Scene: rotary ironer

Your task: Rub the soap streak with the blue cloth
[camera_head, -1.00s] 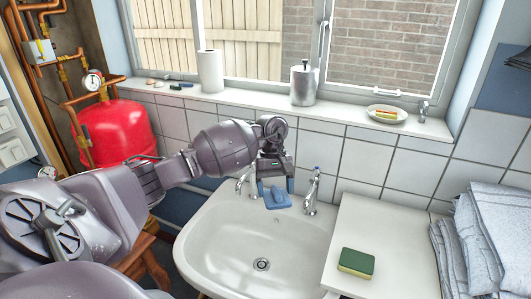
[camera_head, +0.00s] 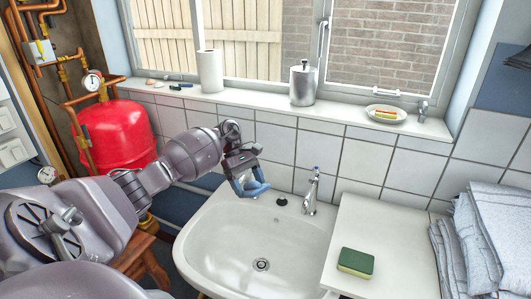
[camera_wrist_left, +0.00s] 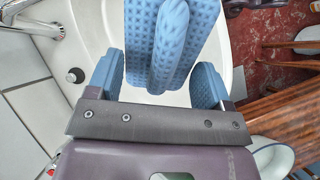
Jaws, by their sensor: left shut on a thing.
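My left gripper (camera_head: 249,187) is over the back left rim of the white sink (camera_head: 215,240), with its fingers pointing down. It is shut on the blue cloth, which shows as a folded, dimpled piece between the blue finger pads in the left wrist view (camera_wrist_left: 178,45). In the head view the cloth is hard to tell from the blue fingers, and I cannot tell whether it touches the rim. I cannot make out the soap streak in either view. My right gripper is not in view.
The right tap (camera_head: 312,190) and a dark plug (camera_head: 282,200) stand on the sink's back rim. A green and yellow sponge (camera_head: 356,262) lies on the white counter (camera_head: 385,225). Folded towels (camera_head: 490,235) are at the right. The sill (camera_head: 260,107) holds a paper roll and soap dish.

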